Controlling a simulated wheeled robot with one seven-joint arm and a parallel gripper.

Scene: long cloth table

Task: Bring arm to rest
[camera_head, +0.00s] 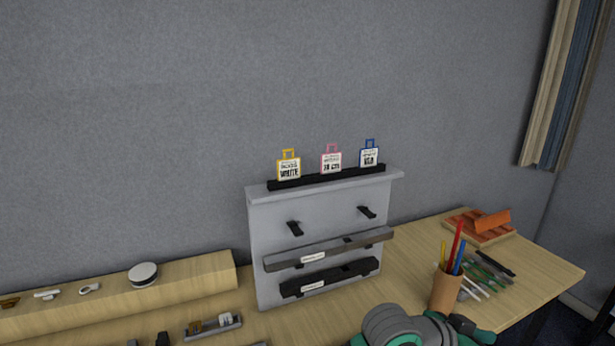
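Part of my own arm (395,325), grey with teal and dark parts, shows at the bottom edge, right of centre. It is in front of the table and just below the pencil cup. The rest of the arm is cut off by the frame. No gripper fingers are visible, so I cannot see what the gripper holds, if anything.
A grey stand (320,220) with pegs, two bars and several small tags on top is at centre. A pencil cup (445,290), loose tools (488,270) and an orange tray (480,228) are right. A wooden ledge (190,280) with small items is left.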

